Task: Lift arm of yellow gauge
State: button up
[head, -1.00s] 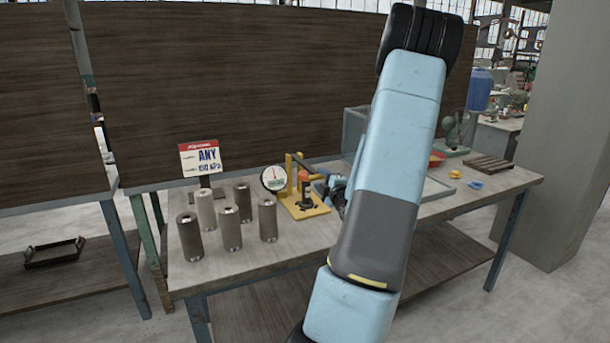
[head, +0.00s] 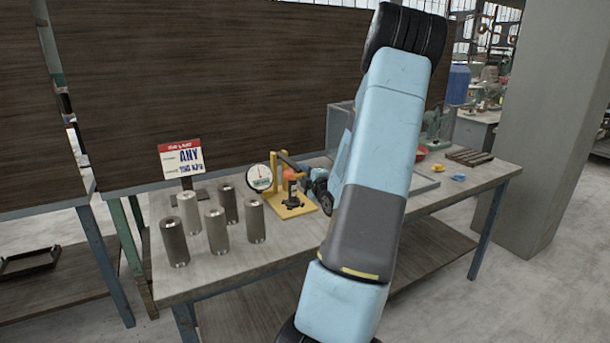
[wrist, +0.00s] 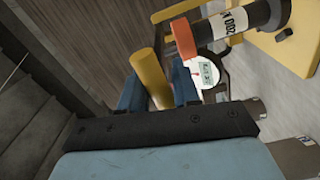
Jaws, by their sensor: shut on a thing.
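The yellow gauge (head: 295,209) stands on the bench, with a round white dial (head: 259,177) at its left and a yellow upright. Inside its frame is a dark cylinder with an orange part (head: 291,175); in the wrist view this orange part (wrist: 184,40) and a white label show beside my gripper. My gripper (wrist: 157,90) has its blue fingers on both sides of a yellow bar (wrist: 150,72), the gauge's arm, and is shut on it. In the head view my gripper (head: 319,182) is small and partly hidden by my own arm.
Several grey cylinders (head: 216,230) stand left of the gauge, before a sign (head: 181,160). A clear-sided box (head: 340,128), a wooden rack (head: 469,156) and blue and yellow pieces (head: 458,177) are to the right. A dark panel (head: 220,90) rises behind the bench (head: 185,283).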

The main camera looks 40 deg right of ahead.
jog(key=shift+a+f, duration=0.1)
grip_shut()
jog(key=shift+s+d, duration=0.1)
jog(key=shift+d, duration=0.15)
jog(key=shift+a, duration=0.15)
